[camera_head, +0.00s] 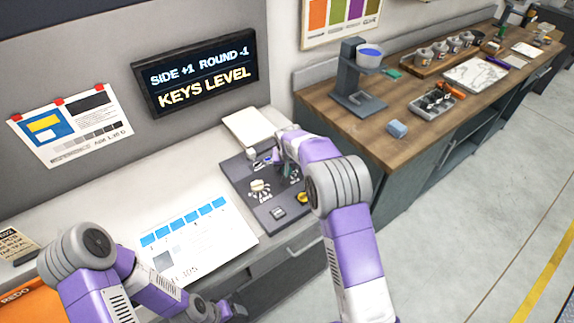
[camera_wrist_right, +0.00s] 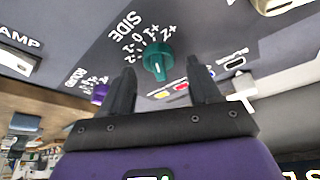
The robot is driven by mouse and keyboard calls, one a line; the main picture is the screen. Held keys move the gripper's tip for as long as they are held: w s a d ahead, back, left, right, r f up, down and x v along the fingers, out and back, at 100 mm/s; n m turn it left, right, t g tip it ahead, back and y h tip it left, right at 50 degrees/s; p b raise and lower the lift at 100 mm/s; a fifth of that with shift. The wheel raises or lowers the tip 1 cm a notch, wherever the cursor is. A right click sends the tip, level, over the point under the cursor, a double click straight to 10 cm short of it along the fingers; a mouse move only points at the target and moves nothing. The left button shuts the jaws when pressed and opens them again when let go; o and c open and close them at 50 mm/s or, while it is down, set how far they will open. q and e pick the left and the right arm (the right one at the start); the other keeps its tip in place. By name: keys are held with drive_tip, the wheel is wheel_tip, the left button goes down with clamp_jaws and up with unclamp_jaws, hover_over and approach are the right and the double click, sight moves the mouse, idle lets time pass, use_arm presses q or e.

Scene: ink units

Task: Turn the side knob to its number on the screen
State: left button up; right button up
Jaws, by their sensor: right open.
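The screen (camera_head: 195,75) reads "SIDE +1 ROUND -1" and "KEYS LEVEL". The control panel (camera_head: 238,180) lies on the counter below it. In the right wrist view the green side knob (camera_wrist_right: 157,64) sits by the word SIDE and a scale from -2 to +2; I cannot tell exactly where it points. My right gripper (camera_wrist_right: 162,72) is open, its dark fingertips on either side of that knob, with no clear contact. In the head view my right arm hides much of the panel's right part. My left gripper (camera_head: 222,311) is low at the bottom edge, its jaws unclear.
A purple knob (camera_wrist_right: 100,94) marked ROUND is left of the side knob in the wrist view. A cream knob (camera_head: 259,186) and a yellow control (camera_head: 302,197) are on the panel. A printed sheet (camera_head: 205,245) lies left of it. The wooden bench (camera_head: 340,115) stands right.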

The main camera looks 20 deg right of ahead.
drive_tip(key=v, duration=0.7)
idle(0.3)
